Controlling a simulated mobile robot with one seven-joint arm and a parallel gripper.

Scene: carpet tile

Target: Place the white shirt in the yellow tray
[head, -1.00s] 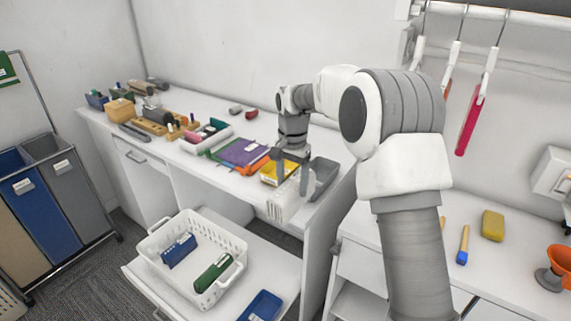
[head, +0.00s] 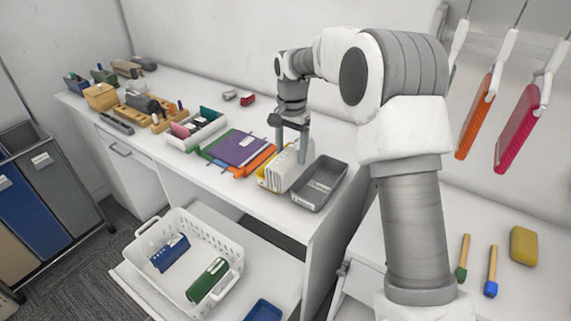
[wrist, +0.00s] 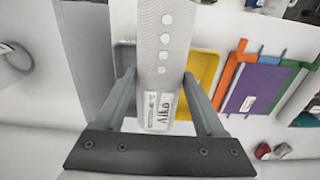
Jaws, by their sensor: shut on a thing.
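The white shirt (head: 286,172) is a folded, upright pale bundle with a row of round buttons and a name label. My gripper (head: 291,154) is shut on it from above, one finger on each side. In the wrist view the shirt (wrist: 160,45) is between the fingers (wrist: 159,82). The yellow tray (head: 262,180) is on the white counter, mostly hidden behind and under the shirt. In the wrist view the tray (wrist: 207,75) shows to the right of the shirt. I cannot tell whether the shirt touches the tray's floor.
A grey tray (head: 320,184) stands close to the right of the yellow tray. Purple (head: 240,148) and orange (head: 258,160) folders lie to its left. A white basket (head: 190,262) sits lower, in front. Orange (head: 474,115) and pink (head: 518,128) things hang at right.

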